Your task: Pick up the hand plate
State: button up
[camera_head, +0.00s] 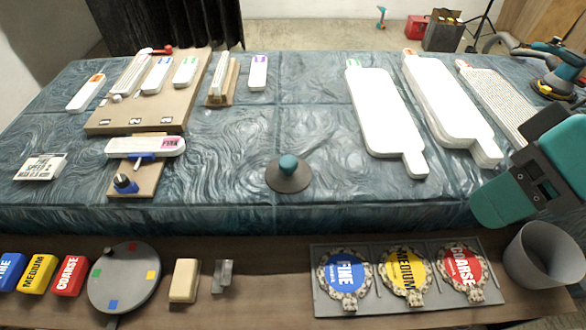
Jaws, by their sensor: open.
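A round dark grey disc with a teal knob on top (289,172) looks like the hand plate. It lies flat on the blue-green marbled table, near the middle of its front edge, with clear table around it. My gripper (532,182) is at the right edge of the view, black with teal parts. It is open, well to the right of the plate and apart from it. I see nothing held in it. It hides part of the table's right end.
White paddle-shaped boards (385,115) lie behind and right of the plate. A wooden board with white blocks (150,95) is at left. A front shelf holds a grey tray of coloured discs (320,308), a grey bucket (541,255) and a round grey plate (124,278).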

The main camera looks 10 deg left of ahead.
aim_at(288, 174)
jog(key=z, duration=0.05)
jog(key=k, duration=0.35)
jog(key=u, duration=0.3)
jog(key=i, duration=0.25)
jog(key=u, duration=0.7)
jog(key=k, duration=0.55)
jog(key=u, duration=0.75)
jog(key=i, duration=0.95)
jog(key=z, duration=0.65)
